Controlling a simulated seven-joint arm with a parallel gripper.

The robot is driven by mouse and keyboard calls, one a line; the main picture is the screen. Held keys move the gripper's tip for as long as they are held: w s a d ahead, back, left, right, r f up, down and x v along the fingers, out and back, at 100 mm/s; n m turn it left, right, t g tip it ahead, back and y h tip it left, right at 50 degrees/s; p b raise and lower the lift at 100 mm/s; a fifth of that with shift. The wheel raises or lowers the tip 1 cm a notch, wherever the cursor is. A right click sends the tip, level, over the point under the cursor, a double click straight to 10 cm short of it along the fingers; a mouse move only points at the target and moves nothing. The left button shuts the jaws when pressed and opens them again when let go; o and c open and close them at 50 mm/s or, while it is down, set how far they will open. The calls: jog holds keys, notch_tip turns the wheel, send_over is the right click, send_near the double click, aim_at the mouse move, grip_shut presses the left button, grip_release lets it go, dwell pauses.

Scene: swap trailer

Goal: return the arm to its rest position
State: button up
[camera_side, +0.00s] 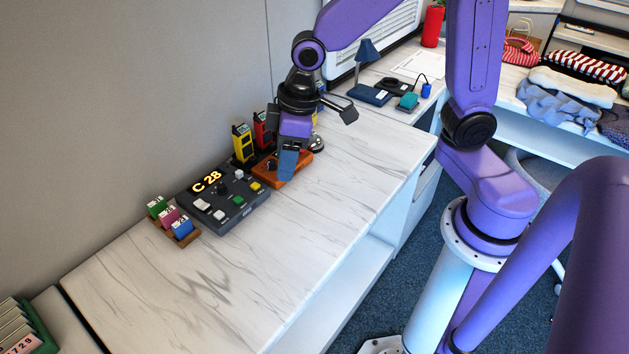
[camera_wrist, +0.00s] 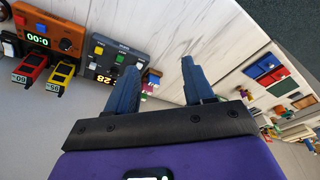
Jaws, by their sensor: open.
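My gripper (camera_side: 287,162) is over the white marble-pattern counter (camera_side: 290,237), in front of an orange device (camera_side: 300,168). In the wrist view its two blue fingers (camera_wrist: 160,82) are spread apart with nothing between them. In the side view the fingers hide part of the orange device, and I cannot tell how high above the counter they are. My purple arm reaches in from the right, bent at the elbow.
A dark control box (camera_side: 224,201) reading "C 28" stands left of my gripper. Yellow (camera_side: 243,143) and red (camera_side: 262,130) handheld units stand behind. Small coloured blocks (camera_side: 170,217) sit further left. A blue lamp (camera_side: 367,75) stands at the back. The counter's front is clear.

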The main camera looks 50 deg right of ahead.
jog(key=s+d+r+n, duration=0.1)
jog(key=s+d+n, duration=0.1)
jog(key=s, duration=0.7)
jog(key=s+d+r+n+g+h, duration=0.1)
jog(key=s+d, duration=0.4)
jog(key=s, duration=0.5)
jog(key=shift+d+n+g, duration=0.25)
jog(key=shift+n+g, duration=0.05)
jog(key=shift+n, duration=0.3)
